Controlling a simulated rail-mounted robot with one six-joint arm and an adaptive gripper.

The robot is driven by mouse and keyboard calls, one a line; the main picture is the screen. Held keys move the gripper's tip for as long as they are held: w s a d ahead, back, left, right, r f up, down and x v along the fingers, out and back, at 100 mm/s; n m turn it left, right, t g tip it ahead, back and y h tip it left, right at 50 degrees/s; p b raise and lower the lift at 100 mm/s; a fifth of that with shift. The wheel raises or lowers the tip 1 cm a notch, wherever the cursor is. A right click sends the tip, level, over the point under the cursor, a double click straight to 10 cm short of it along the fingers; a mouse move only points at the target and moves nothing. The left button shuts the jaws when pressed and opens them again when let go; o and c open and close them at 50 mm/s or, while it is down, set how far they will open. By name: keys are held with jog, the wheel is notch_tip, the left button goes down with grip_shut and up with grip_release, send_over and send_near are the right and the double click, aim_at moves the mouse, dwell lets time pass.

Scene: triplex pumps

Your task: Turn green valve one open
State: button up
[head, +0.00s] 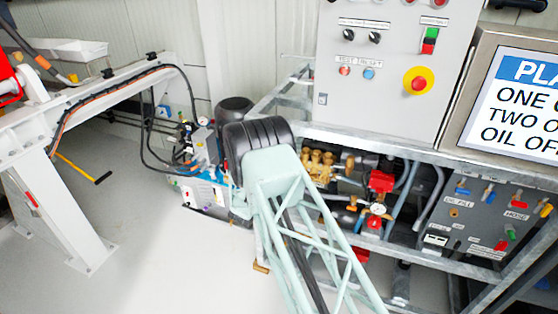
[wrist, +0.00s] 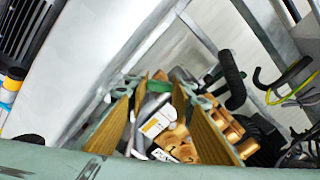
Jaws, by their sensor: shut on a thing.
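In the wrist view my gripper (wrist: 162,84) points at a cluster of brass parts (wrist: 220,125), with its two long fingers close together at the tips. I cannot tell whether this green piece is valve one. In the head view my gripper is not visible. A green-handled valve (head: 510,232) shows on the grey panel at the right.
Brass pump parts (head: 318,165) and a red block with a gauge (head: 381,181) sit inside a metal frame right of my arm. A control cabinet (head: 385,70) stands above. In the wrist view, black hoses (wrist: 230,78) and metal frame bars (wrist: 262,42) lie close to the right.

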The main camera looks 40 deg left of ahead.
jog(key=shift+a+f+n, duration=0.1)
jog(key=shift+f+n, duration=0.05)
jog(key=shift+n, duration=5.35)
jog(key=o, duration=0.6)
jog(key=shift+c, duration=0.2)
jog(key=shift+s, duration=0.15)
jog(key=v, duration=1.1)
jog(key=shift+s, duration=0.35)
